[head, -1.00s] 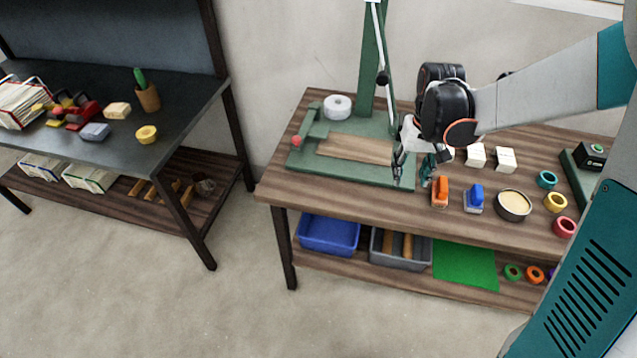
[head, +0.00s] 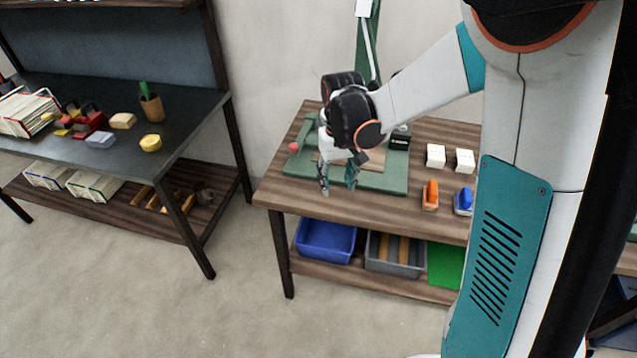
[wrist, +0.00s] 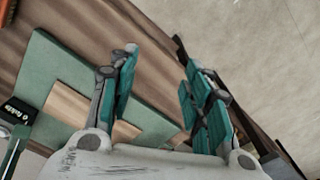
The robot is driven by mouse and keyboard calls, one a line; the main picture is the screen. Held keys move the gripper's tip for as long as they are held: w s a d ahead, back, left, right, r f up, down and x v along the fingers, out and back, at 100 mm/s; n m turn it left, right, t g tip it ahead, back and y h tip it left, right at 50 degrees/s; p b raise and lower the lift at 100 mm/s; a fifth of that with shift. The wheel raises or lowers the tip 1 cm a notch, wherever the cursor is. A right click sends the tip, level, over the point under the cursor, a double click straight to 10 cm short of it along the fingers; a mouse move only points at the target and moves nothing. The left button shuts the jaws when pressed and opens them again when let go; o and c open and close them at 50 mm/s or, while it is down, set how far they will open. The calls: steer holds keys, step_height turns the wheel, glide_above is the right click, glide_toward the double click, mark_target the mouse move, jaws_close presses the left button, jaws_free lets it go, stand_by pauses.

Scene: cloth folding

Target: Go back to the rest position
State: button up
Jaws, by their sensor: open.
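My gripper (head: 338,187) hangs open and empty in the head view, over the front part of the green stand base (head: 397,184) on the wooden table. In the wrist view my gripper (wrist: 158,62) shows two teal-padded fingers spread apart, with nothing between them. Below them lie the table's edge, the green base (wrist: 50,75) and its wooden board (wrist: 68,104). My arm reaches in from the right and hides the right part of the table.
An orange-handled tool (head: 430,195), a blue-handled tool (head: 464,201) and white blocks (head: 436,155) stand right of the base. A black box (head: 400,138) is at its back. Blue (head: 326,240) and grey bins (head: 395,268) sit below. A dark bench (head: 190,125) stands left; floor between is clear.

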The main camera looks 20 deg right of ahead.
steer(key=shift+a, duration=0.45)
steer(key=s+r+t, duration=0.7)
steer(key=s+r, duration=0.7)
steer(key=s, duration=0.4)
steer(key=shift+s+d+r, duration=0.15)
steer(key=shift+s+r, duration=0.05)
steer(key=shift+s, duration=0.2)
stand_by(0.5)
